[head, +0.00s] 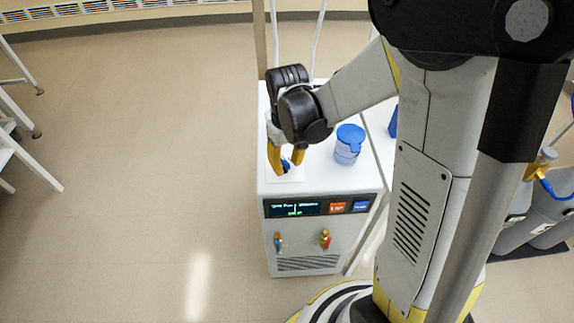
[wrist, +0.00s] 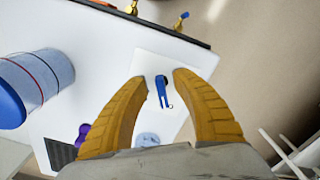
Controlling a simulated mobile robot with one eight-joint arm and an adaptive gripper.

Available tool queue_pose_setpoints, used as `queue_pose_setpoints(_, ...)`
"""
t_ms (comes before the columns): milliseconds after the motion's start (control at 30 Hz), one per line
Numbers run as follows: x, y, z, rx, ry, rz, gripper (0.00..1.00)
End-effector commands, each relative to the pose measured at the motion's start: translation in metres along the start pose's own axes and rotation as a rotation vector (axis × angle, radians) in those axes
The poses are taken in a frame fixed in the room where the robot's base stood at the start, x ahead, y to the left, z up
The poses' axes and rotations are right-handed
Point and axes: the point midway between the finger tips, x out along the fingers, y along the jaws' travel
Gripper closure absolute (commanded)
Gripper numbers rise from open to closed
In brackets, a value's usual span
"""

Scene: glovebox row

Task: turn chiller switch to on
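The chiller (head: 330,181) is a white box with a dark front panel. A blue switch lever (wrist: 161,90) stands on a pale square plate (wrist: 150,63) on its top. The lever also shows small between my fingers in the head view (head: 285,166). My gripper (wrist: 162,76) has two yellow fingers, spread open on either side of the lever, with gaps visible on both sides. In the head view, my gripper (head: 286,160) points down over the front left of the chiller top. I cannot tell whether the fingertips touch the plate. A pale blue oval (wrist: 147,139) lies behind the lever.
A blue-lidded jar (head: 348,144) stands on the chiller top to the right of my gripper. A small purple object (wrist: 82,133) and a dark grille (wrist: 60,153) show beside one finger.

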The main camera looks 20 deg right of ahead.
Motion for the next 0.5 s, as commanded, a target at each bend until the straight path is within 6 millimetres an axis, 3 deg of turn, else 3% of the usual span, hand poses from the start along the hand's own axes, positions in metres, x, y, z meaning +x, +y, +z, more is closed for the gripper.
queue_pose_setpoints(233,0.0,0.0,0.0,0.0,0.0,0.0,0.69)
queue_pose_setpoints(333,-0.0001,0.0,0.0,0.0,0.0,0.0,0.99)
queue_pose_setpoints(500,-0.0001,0.0,0.0001,0.0,0.0,0.0,1.0)
